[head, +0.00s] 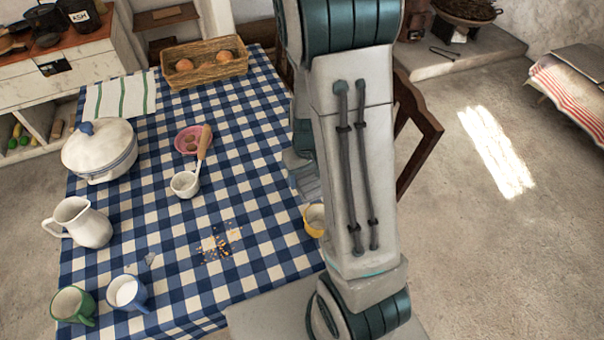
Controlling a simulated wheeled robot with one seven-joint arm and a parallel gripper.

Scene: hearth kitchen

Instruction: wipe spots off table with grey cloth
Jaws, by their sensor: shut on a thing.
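The table (262,180) is covered with a blue and white checked cloth. A patch of orange-brown spots (220,242) lies on it near the front middle. A small grey patch (150,261) shows between the pitcher and the blue mug; I cannot tell what it is. My arm reaches over the table's right side, and its far links show at its left edge. My gripper's fingers are hidden behind the arm. I see no grey cloth that I can make out.
Near the spots stand a white ladle (186,184), a pink dish (188,140), a yellow cup (314,220) partly behind my arm, a pitcher (88,224), a blue mug (127,292) and a green mug (73,305). A lidded pot (100,151), striped towel (120,96) and basket (204,65) stand farther back.

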